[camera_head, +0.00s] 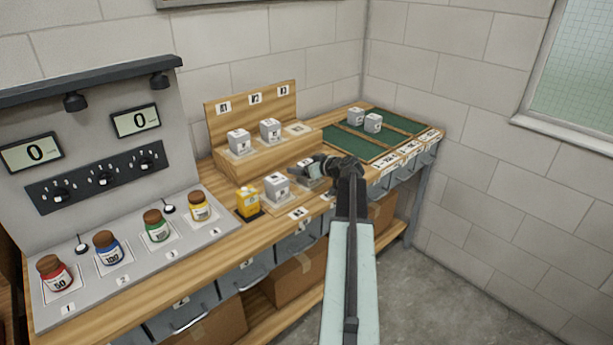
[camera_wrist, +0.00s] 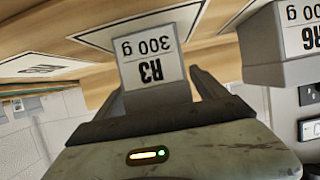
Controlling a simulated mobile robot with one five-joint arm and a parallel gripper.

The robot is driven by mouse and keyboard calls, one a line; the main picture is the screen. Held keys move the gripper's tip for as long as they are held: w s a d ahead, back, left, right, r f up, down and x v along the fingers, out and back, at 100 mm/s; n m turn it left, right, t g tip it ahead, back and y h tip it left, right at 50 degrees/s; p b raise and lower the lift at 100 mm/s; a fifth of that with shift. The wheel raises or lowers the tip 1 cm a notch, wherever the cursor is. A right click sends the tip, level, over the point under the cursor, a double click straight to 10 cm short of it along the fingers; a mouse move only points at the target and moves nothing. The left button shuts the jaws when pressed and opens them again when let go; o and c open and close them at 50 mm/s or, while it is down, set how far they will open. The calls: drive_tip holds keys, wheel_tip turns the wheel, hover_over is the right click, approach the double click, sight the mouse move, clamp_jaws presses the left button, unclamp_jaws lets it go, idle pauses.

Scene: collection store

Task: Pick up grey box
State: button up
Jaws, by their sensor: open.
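Several similar grey boxes are in the head view. My gripper (camera_head: 320,164) reaches over the bench to a grey box (camera_head: 306,169) on the front row, which it partly hides. In the wrist view, my gripper (camera_wrist: 158,88) is open, with a grey box marked R3, 300 g (camera_wrist: 152,62) between its fingers. Whether the fingers touch it cannot be told. A second grey box marked R6, 300 g (camera_wrist: 285,50) is close by on the right of the wrist view. Another grey box (camera_head: 276,187) stands left of my gripper in the head view.
Two grey boxes stand on a wooden step (camera_head: 250,158) behind, and two on a green mat (camera_head: 350,146) at the back right. A yellow container (camera_head: 248,203) is on the left, beside a panel (camera_head: 95,180) with several coloured jars. Floor at the right is clear.

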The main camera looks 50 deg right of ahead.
sight(303, 161)
drive_tip(key=shift+w, duration=0.1)
clamp_jaws()
drive_tip(key=shift+r+p, duration=0.7)
drive_tip(key=shift+p, duration=0.1)
drive_tip(key=r+p, duration=0.2)
drive_tip(key=shift+s+a+r+p, duration=0.15)
drive_tip(key=shift+s+r+p, duration=0.15)
drive_tip(key=shift+p, duration=0.05)
drive_tip(key=s+a, duration=0.7)
drive_tip(key=s, duration=0.6)
drive_tip(key=shift+s+r+p, duration=0.35)
drive_tip(key=shift+r+p, duration=0.1)
